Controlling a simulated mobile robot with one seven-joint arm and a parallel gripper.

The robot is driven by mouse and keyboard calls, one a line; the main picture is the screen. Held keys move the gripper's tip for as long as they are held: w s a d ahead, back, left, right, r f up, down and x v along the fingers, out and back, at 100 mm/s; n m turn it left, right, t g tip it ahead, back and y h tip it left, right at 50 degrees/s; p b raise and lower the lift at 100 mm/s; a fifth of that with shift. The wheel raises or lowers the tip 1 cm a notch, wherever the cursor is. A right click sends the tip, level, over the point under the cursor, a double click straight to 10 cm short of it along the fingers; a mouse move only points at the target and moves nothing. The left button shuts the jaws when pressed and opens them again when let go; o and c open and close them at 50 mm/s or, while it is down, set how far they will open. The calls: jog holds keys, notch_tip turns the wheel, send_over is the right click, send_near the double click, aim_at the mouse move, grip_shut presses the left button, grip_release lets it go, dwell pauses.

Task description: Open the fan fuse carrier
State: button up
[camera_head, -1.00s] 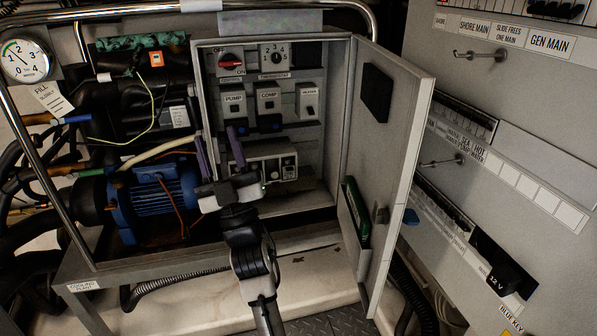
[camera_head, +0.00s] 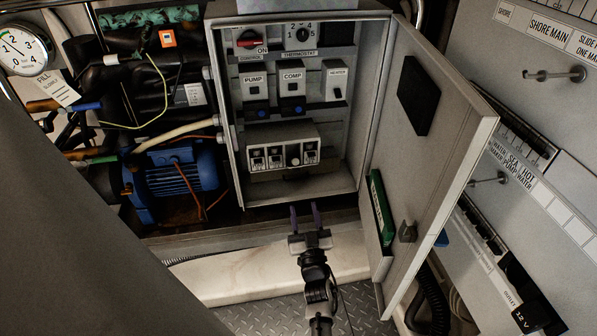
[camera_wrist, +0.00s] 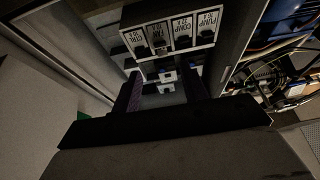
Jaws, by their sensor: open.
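The fuse block (camera_head: 283,134) is a pale box low in the open cabinet, with several fuse carriers in a row. In the wrist view it appears upside down, its labels reading CTRL, FAN, COMP and PUMP. The fan fuse carrier (camera_wrist: 160,46) is second from left there; in the head view it is third from left (camera_head: 294,157). Whether it is open or shut is too small to tell. My gripper (camera_head: 305,213) is open and empty, below and in front of the block, apart from it. Its purple fingers also show in the wrist view (camera_wrist: 164,92).
The cabinet door (camera_head: 435,130) stands open to the right, with a green booklet (camera_head: 381,208) in its pocket. Pump, comp and heater switches (camera_head: 292,86) sit above the block. A blue motor (camera_head: 175,178) and hoses are at left.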

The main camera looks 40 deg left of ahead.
aim_at(296, 171)
jog(key=p+x, duration=0.1)
jog(key=x, duration=1)
jog(key=shift+w+a+r, duration=0.15)
jog(key=shift+w+r, duration=0.05)
